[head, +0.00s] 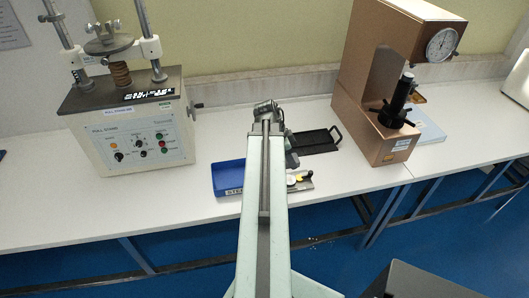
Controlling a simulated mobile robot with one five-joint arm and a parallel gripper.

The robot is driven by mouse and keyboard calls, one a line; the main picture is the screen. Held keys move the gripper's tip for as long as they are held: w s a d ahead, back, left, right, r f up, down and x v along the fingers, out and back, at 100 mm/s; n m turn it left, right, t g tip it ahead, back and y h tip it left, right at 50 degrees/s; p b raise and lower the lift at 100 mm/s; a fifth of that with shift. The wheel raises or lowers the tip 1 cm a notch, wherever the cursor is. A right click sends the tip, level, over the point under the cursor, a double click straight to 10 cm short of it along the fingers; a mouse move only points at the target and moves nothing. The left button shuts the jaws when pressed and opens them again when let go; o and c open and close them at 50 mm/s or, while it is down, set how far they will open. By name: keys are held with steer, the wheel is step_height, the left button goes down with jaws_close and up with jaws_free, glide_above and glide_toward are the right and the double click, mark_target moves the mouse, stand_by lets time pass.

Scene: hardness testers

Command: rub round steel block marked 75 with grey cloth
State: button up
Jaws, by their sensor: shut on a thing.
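My arm reaches out from the bottom middle over the bench, and its wrist shows near the arm's far end. My gripper (291,155) points down just right of the arm and is partly hidden by it. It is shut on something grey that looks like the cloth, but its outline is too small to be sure. Just below the gripper, a small shallow holder (306,186) carries a few small round pieces, pale and yellowish. I cannot read any marking, so I cannot tell which is the block marked 75. Whether the gripper touches a piece cannot be told.
A blue tray (228,178) with a white label lies left of my arm. A black tray (317,140) lies behind the gripper. A grey pull-stand machine (130,130) stands left, a brown hardness tester (375,75) right. The white bench (60,205) is clear at front left.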

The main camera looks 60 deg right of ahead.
steer(key=shift+w, duration=0.2)
steer(key=shift+s+d, duration=0.1)
steer(key=shift+s, duration=0.15)
steer(key=shift+w+a+f+m+y+b, duration=0.15)
steer(key=shift+w+a+f+m+b, duration=0.05)
steer(key=shift+w+f+m+b, duration=0.2)
steer(key=shift+w+a+f+m+y+b, duration=0.2)
steer(key=shift+w+f+b, duration=0.1)
steer(key=shift+w, duration=0.2)
steer(key=shift+w+a+r, duration=0.1)
